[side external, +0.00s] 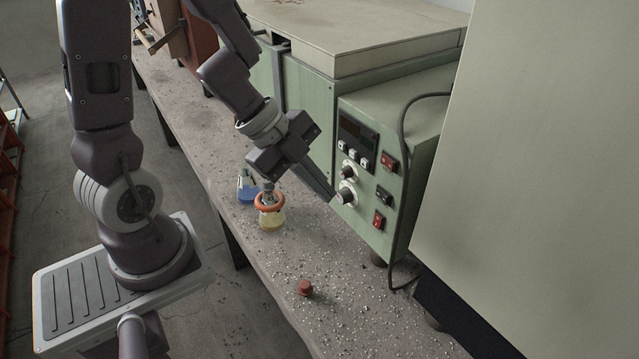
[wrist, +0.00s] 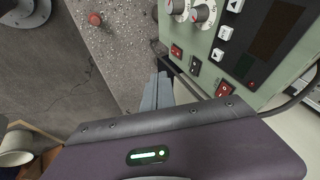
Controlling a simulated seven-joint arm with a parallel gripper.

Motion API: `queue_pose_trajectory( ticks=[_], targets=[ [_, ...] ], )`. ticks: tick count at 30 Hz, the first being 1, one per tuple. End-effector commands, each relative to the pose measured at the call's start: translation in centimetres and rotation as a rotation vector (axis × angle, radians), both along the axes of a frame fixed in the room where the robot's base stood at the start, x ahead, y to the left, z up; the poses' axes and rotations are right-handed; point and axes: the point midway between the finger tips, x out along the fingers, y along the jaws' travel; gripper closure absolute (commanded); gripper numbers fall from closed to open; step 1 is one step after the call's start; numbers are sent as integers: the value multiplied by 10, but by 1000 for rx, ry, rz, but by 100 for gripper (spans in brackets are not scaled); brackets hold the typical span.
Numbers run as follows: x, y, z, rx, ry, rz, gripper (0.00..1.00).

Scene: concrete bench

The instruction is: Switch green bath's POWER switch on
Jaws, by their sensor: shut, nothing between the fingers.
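The green bath (side external: 364,220) stands on the bench with its control panel facing out. The panel has an upper red rocker switch (side external: 389,161), a black switch (side external: 384,195) and a lower red rocker switch (side external: 379,219); their labels are too small to read, so I cannot tell which is POWER. In the wrist view the red switches (wrist: 225,88) (wrist: 176,50) and the black switch (wrist: 195,66) show on the panel.
Two knobs (side external: 346,195) (side external: 347,172) sit left of the switches. A blue-liquid flask (side external: 247,190) and a yellow-liquid flask (side external: 270,218) with an orange ring stand under my arm. A red stopper (side external: 305,287) lies on the bench. A black cable (side external: 403,130) hangs beside the panel.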

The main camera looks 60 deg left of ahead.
Motion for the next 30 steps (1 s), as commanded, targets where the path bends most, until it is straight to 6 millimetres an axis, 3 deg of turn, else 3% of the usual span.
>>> queue_pose_trajectory(
  ticks=[12,18,30],
  targets=[
    [-3,2,4,1,3,0,100],
    [-8,1,-11,-1,8,-1,100],
    [-5,-1,-17,-4,7,-1,100]
  ],
)
